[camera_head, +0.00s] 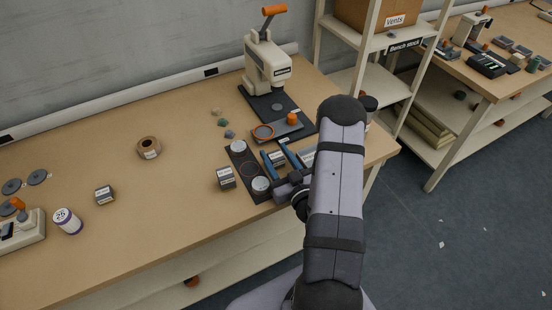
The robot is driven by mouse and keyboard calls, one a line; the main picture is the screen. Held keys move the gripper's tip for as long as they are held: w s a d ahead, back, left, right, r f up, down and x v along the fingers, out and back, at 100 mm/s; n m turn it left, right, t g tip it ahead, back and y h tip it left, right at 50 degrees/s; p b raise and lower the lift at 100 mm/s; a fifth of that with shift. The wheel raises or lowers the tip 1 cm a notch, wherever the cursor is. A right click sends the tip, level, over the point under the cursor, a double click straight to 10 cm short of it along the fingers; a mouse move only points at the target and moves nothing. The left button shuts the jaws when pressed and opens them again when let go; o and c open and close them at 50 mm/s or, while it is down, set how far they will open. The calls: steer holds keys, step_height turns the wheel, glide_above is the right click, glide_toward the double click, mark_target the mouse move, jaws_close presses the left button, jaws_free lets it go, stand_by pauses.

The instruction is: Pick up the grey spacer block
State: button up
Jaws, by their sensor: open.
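My gripper (274,149) is open over the dark mat, its two blue fingers apart. A small grey block with a pale label (277,158) shows between the fingers, partly hidden by them; I cannot tell whether they touch it. A similar labelled grey block (226,178) stands left of the dark strip. Another pale-labelled piece (307,156) lies right of the fingers, partly hidden by my arm. A further labelled block (105,195) sits farther left on the table. The labels are too small to read, so I cannot tell which block is the spacer.
A dark strip (250,170) with round pale discs lies left of my gripper. A tape roll (148,147) and white spool (68,221) are left. The table's front edge is close below the gripper.

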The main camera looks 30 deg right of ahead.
mark_target(276, 156)
steer(key=c, duration=0.9)
steer(key=shift+o, duration=0.2)
steer(key=shift+r, duration=0.1)
steer(key=shift+r, duration=4.9)
